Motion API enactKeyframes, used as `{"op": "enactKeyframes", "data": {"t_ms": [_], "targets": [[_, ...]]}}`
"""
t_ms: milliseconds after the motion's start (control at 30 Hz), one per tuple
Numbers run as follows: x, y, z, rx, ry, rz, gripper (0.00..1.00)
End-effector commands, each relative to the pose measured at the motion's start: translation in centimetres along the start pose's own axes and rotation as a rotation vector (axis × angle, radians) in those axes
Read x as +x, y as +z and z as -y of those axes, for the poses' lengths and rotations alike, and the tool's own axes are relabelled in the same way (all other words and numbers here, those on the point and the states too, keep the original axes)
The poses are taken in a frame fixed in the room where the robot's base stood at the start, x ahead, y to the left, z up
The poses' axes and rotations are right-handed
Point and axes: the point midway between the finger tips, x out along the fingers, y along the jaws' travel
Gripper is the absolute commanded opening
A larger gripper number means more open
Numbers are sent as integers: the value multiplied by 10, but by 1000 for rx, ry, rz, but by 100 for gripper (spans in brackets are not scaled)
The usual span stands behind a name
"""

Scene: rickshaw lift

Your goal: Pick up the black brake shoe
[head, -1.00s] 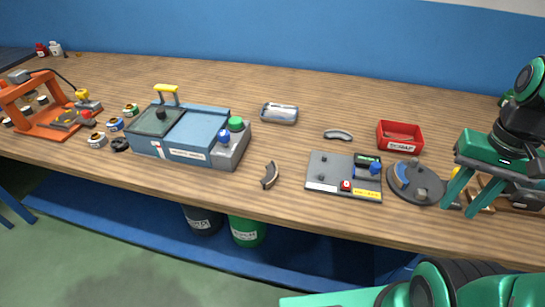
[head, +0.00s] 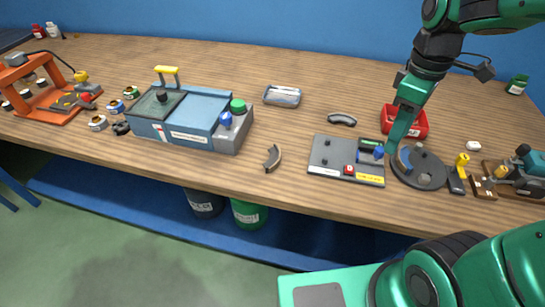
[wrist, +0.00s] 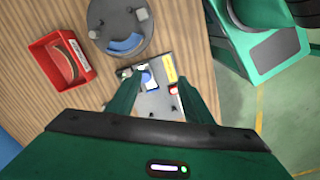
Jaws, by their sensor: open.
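Two loose curved brake shoes lie on the wooden bench in the head view. A dark one (head: 272,158) lies near the front edge, right of the blue machine. A dark grey one (head: 341,119) lies behind the grey plate; I cannot tell surely which is the black one. My gripper (head: 398,132) is above the bench near the plate and the round disc, right of both shoes. In the wrist view my gripper (wrist: 160,78) is open and empty, with the plate beyond its fingers. Neither loose shoe is clearly seen there.
The grey plate (head: 328,157) carries small coloured parts. The round disc (head: 428,178) with a blue curved piece is right of it. A red bin (head: 419,126) holds a curved piece. The blue machine (head: 190,119) and a metal tray (head: 282,96) stand left.

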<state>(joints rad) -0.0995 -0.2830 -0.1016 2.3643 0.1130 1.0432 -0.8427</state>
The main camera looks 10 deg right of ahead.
Motion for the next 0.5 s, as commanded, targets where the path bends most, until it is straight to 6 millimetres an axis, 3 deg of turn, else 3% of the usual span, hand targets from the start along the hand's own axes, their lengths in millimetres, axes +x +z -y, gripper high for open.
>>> {"op": "enactKeyframes", "data": {"t_ms": [100,300,500], "targets": [[-3,-59,15,-415,3,1,46],[-3,-149,62,-1101,4,-8,46],[0,-208,116,-1608,2,-23,46]]}}
